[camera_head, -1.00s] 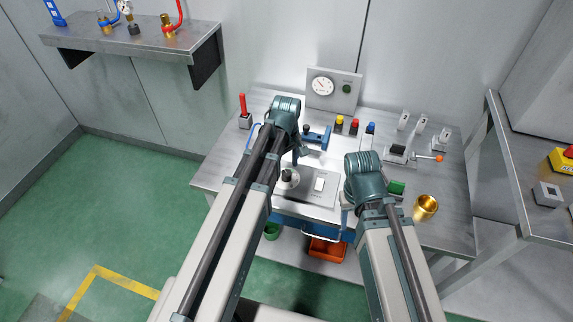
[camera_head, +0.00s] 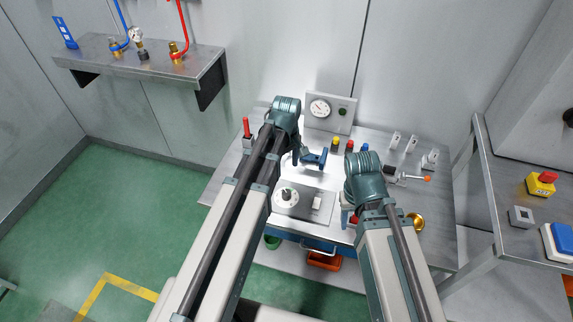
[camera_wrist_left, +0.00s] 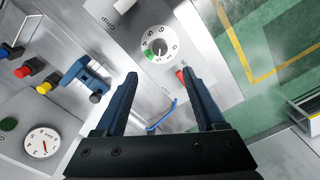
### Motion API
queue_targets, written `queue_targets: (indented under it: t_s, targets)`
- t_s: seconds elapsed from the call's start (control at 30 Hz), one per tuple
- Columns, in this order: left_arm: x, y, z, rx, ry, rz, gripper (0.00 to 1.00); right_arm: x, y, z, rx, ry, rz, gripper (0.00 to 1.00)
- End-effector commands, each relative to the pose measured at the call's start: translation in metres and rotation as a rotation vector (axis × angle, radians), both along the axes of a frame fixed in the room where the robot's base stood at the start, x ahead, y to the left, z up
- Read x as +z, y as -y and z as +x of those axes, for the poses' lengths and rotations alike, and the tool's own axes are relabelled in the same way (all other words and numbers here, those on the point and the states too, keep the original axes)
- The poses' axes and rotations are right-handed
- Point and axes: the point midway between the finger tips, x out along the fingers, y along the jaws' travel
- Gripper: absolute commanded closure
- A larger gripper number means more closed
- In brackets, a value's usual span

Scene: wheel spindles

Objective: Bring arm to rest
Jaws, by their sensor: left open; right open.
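My left arm reaches in from the left in the head view, over the bench. Its gripper (camera_head: 297,157) is above the bench near a blue clamp-like fixture (camera_head: 313,158). My right arm reaches over the bench's right part. Its gripper (camera_head: 347,203) is mostly hidden behind its own wrist, and I see nothing held in it.
The bench (camera_head: 425,215) carries a white dial (camera_head: 286,196), a gauge panel (camera_head: 330,112), buttons, levers and a brass cup (camera_head: 415,222). A wall shelf (camera_head: 180,70) is at the left, a side bench (camera_head: 500,240) at the right. Green floor at the left is open.

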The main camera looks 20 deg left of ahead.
Motion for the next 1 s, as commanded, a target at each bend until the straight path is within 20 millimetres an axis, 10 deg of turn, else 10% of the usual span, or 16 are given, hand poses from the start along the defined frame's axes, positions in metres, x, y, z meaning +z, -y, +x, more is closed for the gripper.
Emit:
queue_targets:
  t_s: [0.43, 0.8, 1.0]
  targets:
    - [-0.001, 0.009, -0.010, -0.071, -0.004, 0.005, 0.28, -0.001, 0.000, 0.000, 0.000, 0.000, 0.000, 0.50]
    - [0.000, 0.089, -0.116, -0.980, -0.063, 0.063, 0.28, -0.001, 0.000, 0.000, 0.000, 0.000, 0.000, 0.50]
    - [0.001, 0.103, -0.143, -1.246, -0.088, 0.078, 0.28, -0.001, 0.000, 0.000, 0.000, 0.000, 0.000, 0.50]
